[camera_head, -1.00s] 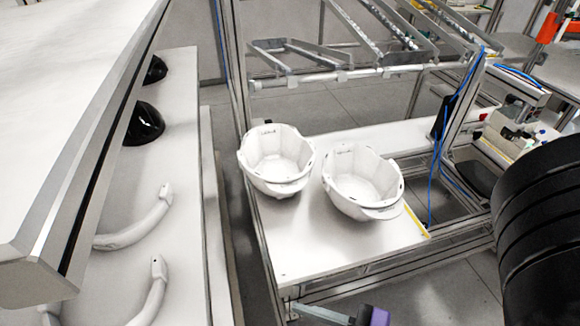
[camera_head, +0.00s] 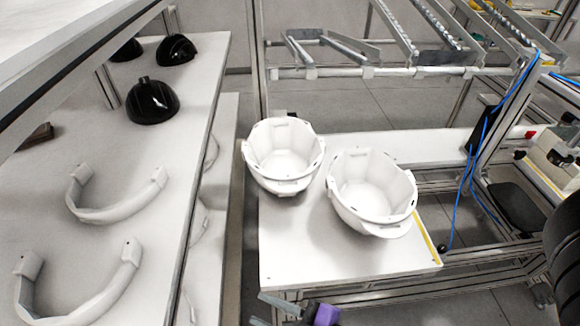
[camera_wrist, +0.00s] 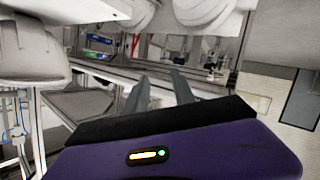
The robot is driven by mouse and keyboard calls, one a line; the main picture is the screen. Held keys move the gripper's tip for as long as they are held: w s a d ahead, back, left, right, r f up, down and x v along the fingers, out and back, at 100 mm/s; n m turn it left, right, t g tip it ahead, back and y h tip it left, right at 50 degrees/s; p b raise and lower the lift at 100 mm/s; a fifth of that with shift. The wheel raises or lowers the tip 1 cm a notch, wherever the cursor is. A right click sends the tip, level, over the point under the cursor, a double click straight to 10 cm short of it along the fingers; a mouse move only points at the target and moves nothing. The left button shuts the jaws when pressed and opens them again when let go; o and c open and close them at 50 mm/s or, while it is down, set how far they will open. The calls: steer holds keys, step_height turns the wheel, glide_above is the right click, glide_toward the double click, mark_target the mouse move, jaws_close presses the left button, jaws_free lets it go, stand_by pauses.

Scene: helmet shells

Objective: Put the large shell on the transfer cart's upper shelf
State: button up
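Two white, open, bowl-like helmet shells stand side by side on a white tabletop (camera_head: 300,258) in the head view. The right shell (camera_head: 372,190) looks slightly bigger than the left shell (camera_head: 283,155), but it is also nearer, so I cannot be sure which is large. My gripper (camera_head: 262,308) is at the bottom edge of the head view, in front of the table and apart from both shells. In the wrist view its two grey fingers (camera_wrist: 160,78) are spread with nothing between them. I cannot tell for certain which structure is the transfer cart.
At left, a shelf unit holds black domes (camera_head: 152,101) and white curved bands (camera_head: 100,300) under an upper board (camera_head: 50,45). A metal frame (camera_head: 370,72) rises behind the table. Blue cables (camera_head: 490,125) hang at right. A narrow floor gap separates shelf unit and table.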

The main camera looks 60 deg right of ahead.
steer(key=w+d+f+n+g+h+b, duration=0.15)
steer(key=w+d+h, duration=0.25)
steer(key=w, duration=0.4)
steer(key=w+d+f+n+g+h+b, duration=0.1)
steer(key=w+d+f+h+b, duration=0.2)
steer(key=w, duration=0.5)
steer(key=m+g+h, duration=0.6)
steer(key=g+h, duration=0.3)
steer(key=h, duration=0.3)
glide_toward(282, 192)
steer(key=d, duration=0.2)
steer(key=w+d+p, duration=0.1)
steer(key=d+p, duration=0.1)
steer(key=d, duration=0.5)
steer(key=shift+w+d, duration=0.3)
jaws_close()
